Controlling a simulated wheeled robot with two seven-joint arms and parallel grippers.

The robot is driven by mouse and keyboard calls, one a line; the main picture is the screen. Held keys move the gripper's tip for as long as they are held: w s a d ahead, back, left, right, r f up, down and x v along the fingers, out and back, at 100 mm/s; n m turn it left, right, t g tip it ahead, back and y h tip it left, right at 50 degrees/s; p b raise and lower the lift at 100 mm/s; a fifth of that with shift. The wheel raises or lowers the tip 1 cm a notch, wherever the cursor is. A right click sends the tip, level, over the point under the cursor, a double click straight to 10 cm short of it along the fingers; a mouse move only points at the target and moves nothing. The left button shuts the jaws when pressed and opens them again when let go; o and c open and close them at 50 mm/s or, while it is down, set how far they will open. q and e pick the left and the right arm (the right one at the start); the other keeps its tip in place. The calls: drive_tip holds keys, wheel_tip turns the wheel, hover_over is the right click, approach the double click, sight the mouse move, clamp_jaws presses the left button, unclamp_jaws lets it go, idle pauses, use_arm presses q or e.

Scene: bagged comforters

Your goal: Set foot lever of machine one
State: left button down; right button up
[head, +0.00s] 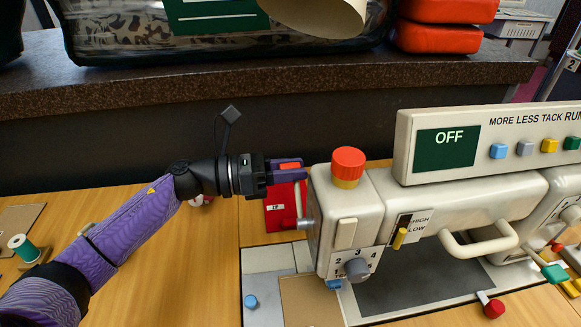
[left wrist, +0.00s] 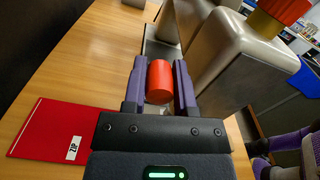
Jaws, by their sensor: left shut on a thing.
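The cream sewing machine (head: 360,215) stands on the wooden table. A thin grey lever (head: 299,205) rises from a pivot on its left side, up to a red cylindrical grip (left wrist: 160,82). My left gripper (head: 290,170) is shut on this red grip, with a purple finger on each side in the left wrist view (left wrist: 160,78). The lever's upper end is partly hidden by the fingers in the head view. The display (head: 448,147) on the machine reads OFF. My right gripper is not in view.
A red and yellow button (head: 348,167) tops the machine. Its front has a numbered dial (head: 357,269) and a yellow HIGH/LOW switch (head: 400,238). A red packet (left wrist: 62,131) lies on the table. A green thread spool (head: 24,248) stands at left. A dark ledge (head: 200,90) runs behind.

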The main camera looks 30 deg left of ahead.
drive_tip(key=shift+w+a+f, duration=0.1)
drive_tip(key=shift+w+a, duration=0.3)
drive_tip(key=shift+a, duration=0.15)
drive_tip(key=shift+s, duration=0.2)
